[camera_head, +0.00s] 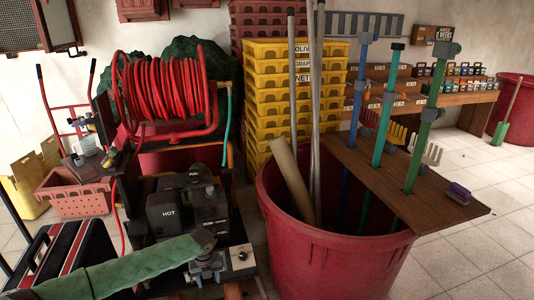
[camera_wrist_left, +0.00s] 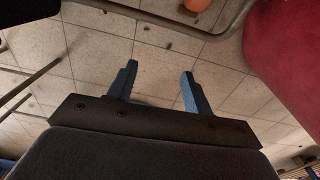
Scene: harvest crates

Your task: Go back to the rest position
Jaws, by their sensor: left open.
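My left arm (camera_head: 130,268) in its green sleeve comes in from the lower left of the head view and ends in front of the black machine marked HOT. I cannot make out its fingertips there. In the left wrist view my left gripper (camera_wrist_left: 157,86) is open, with two blue fingers apart and nothing between them. Tiled floor shows beyond the fingers. My right gripper is in neither view.
A large red bin (camera_head: 325,262) with poles stands right of the machine. A wooden board (camera_head: 440,205) with upright tools lies across it. A red hose reel (camera_head: 165,95) and yellow crates (camera_head: 270,105) stand behind. Floor at the right (camera_head: 470,255) is clear.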

